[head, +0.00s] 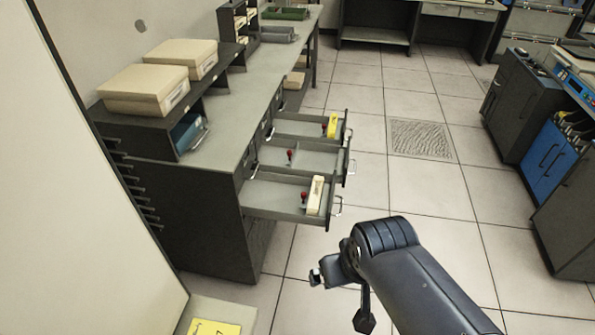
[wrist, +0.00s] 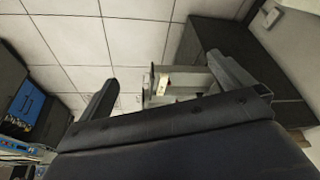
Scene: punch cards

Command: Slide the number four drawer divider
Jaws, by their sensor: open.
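Three grey drawers stand pulled out of the dark cabinet: a near one (head: 270,196), a middle one (head: 318,160) and a far one (head: 290,128). Small red-knobbed pieces, which may be the dividers, stand in the near (head: 303,197), middle (head: 290,155) and far (head: 324,120) drawers. No number is readable on them. A cream card block (head: 315,195) stands at the near drawer's front end, and a yellow one (head: 332,125) in the far drawer. My gripper (wrist: 165,70) is open and empty, its fingers spread in the wrist view. In the head view it is over the floor, apart from the drawers.
The grey cabinet top (head: 235,100) carries a dark shelf with two cream boxes (head: 150,88) and a blue binder (head: 187,133). A yellow note (head: 213,328) lies at the bottom. Tiled floor (head: 430,195) is clear right of the drawers. Dark cabinets (head: 520,105) stand at the right.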

